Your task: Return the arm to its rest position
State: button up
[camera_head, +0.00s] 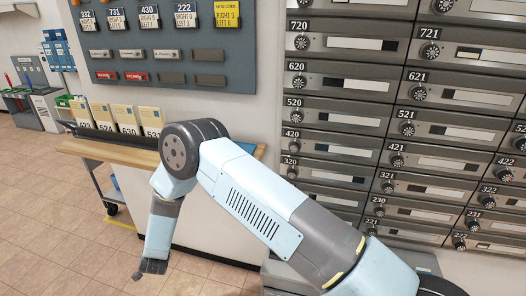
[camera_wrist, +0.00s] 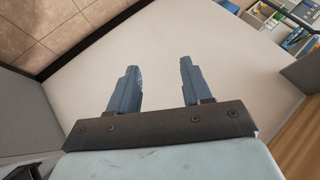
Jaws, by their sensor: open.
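My arm reaches across the head view from the lower right, bends at a dark elbow joint, and its forearm hangs down at the left. My gripper (camera_head: 152,269) is at its lower end, low over the tiled floor in that picture. In the wrist view my gripper (camera_wrist: 155,88) shows two blue fingers standing well apart with nothing between them. Beyond the fingers is a plain pale surface.
A wall of grey mailboxes (camera_head: 345,102) with dials fills the right. The tiled floor (camera_head: 50,215) at the left is clear.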

jog(key=w+a+r+n+g+y, duration=0.1)
jog(key=w+a+r+n+y, duration=0.3)
jog(key=r, duration=1)
jog(key=w+a+r+m, duration=0.15)
jog(key=a+r, duration=0.35)
jog(key=r, duration=1)
jog(key=w+d+r+n, duration=0.2)
jog(key=w+d+r, duration=0.1)
jog(key=d+r, duration=0.55)
jog(key=w+d+r+n, duration=0.1)
jog(key=w+d+r, duration=0.1)
jog(key=d+r, duration=0.7)
jog(key=s+d+r+h, duration=0.15)
jog(key=d+r, duration=0.25)
jog(key=d, duration=0.6)
jog(key=s+d+r+h, duration=0.1)
jog(key=s+d+r, duration=0.3)
jog(key=d, duration=0.7)
jog(key=s+d+r+h, duration=0.2)
jog(key=d+r, duration=0.3)
jog(key=d, duration=0.5)
jog(key=s+d+f+m+g+h, duration=0.1)
jog(key=s+d+h, duration=0.3)
jog(key=s+d, duration=1.9)
jog(key=shift+d+f+g, duration=0.3)
jog(key=shift+d+f, duration=0.3)
jog(key=shift+f, duration=0.05)
